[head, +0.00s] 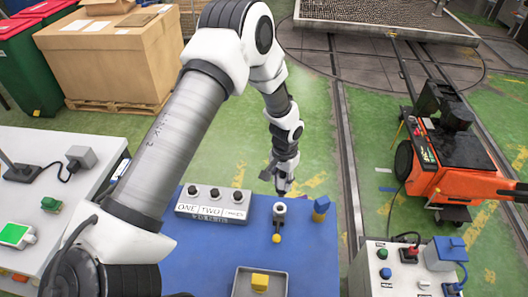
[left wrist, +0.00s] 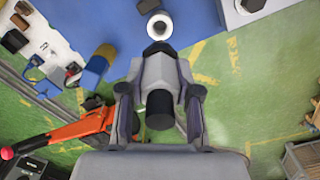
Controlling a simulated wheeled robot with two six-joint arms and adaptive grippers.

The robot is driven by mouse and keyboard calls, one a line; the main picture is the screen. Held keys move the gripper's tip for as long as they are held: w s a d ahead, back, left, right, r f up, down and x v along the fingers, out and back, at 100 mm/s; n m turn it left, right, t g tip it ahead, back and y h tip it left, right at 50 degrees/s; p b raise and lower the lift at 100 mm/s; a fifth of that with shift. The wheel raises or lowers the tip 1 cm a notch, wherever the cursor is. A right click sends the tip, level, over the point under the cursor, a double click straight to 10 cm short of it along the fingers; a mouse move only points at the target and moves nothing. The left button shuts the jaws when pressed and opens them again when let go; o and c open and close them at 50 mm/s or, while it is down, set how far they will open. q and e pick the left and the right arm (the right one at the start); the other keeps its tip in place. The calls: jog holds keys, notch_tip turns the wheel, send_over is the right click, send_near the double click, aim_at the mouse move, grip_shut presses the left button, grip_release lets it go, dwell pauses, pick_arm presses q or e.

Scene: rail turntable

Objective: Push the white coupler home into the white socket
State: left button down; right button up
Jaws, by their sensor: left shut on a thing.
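The white socket (head: 279,209) stands near the far edge of the blue table, with a round dark opening. In the left wrist view it is a white ring (left wrist: 160,18) at the top, just past my fingertips. My left gripper (head: 284,184) is beyond the socket in the head view and is shut. In the left wrist view, my left gripper (left wrist: 158,62) has a pale grey-white piece with a black end (left wrist: 160,108) between its fingers, apparently the white coupler. Its front is mostly hidden by the fingers, so I cannot tell whether it touches the socket. My right gripper is not seen.
A grey box with three knobs (head: 212,203) is left of the socket. A blue-and-yellow piece (head: 320,209) is close on the right. A yellow-ball lever (head: 276,238) is in front, and a tray (head: 238,286) holds a yellow block (head: 260,281).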

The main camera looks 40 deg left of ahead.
aim_at(281, 192)
pick_arm(q)
jog(key=shift+w+a+r, duration=0.1)
jog(key=shift+w+a, duration=0.05)
jog(key=shift+a, duration=0.1)
jog(key=shift+d+r, duration=0.15)
jog(key=shift+d, duration=0.25)
jog(key=shift+s+d+r, duration=0.1)
jog(key=shift+s, duration=0.2)
jog(key=shift+f, duration=0.25)
jog(key=f+b, duration=0.1)
jog(key=f, duration=0.1)
jog(key=f+b, duration=0.1)
jog(key=shift+a+f+b, duration=0.2)
jog(key=shift+f+b, duration=0.15)
jog(key=shift+d+f+b, duration=0.1)
jog(key=shift+f+b, duration=0.35)
jog(key=shift+f, duration=0.5)
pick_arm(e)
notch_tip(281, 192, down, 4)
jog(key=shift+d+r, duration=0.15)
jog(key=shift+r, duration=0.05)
